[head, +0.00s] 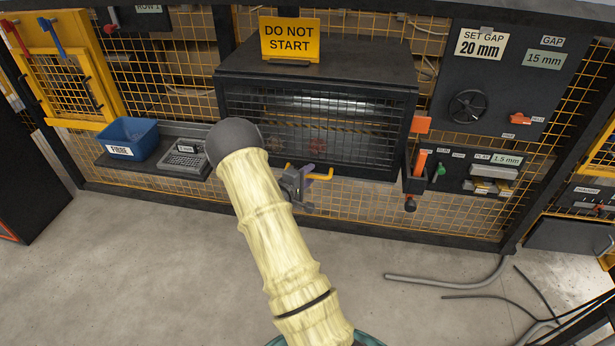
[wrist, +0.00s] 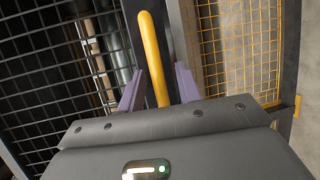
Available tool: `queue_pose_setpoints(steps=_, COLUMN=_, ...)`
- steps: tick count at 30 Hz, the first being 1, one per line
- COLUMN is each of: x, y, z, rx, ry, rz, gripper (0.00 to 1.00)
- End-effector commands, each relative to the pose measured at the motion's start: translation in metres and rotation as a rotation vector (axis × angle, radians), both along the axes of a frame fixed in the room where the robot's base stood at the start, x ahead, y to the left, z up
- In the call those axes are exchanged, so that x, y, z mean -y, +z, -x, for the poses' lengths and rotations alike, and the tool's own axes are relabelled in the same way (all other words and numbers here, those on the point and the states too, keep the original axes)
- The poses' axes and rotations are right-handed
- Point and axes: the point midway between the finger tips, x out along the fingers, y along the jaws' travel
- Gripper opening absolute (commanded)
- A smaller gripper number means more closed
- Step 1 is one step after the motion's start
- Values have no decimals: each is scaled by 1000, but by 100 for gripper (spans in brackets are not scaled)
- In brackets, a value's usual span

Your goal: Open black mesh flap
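The black mesh flap (head: 345,150) hangs in its dark frame on the front of the machine and looks closed. A yellow handle (head: 322,177) is at its lower edge. My gripper (head: 305,172) is at this handle, partly hidden behind my pale arm in the head view. In the wrist view the yellow handle (wrist: 151,50) runs between the two purple fingers of my gripper (wrist: 160,88). The fingers are apart, with a visible gap to the handle on the right side and a narrower one on the left. The black mesh (wrist: 45,75) shows at left.
A yellow "DO NOT START" sign (head: 290,40) stands on the hood. A blue bin (head: 128,138) sits on the left shelf. A control panel (head: 505,80) is at right. Grey hoses (head: 445,282) lie on the floor at right. The floor at front left is clear.

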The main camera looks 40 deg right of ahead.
Motion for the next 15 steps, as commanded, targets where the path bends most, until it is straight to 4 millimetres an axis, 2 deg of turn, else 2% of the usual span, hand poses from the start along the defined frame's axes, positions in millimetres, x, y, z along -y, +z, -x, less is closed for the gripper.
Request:
queue_pose_setpoints(steps=5, x=0, y=0, z=0, rx=0, ry=0, rz=0, gripper=34)
queue_pose_setpoints(steps=11, x=0, y=0, z=0, rx=0, ry=0, rz=0, gripper=0)
queue_pose_setpoints(steps=15, x=0, y=0, z=0, rx=1, ry=0, rz=0, gripper=0)
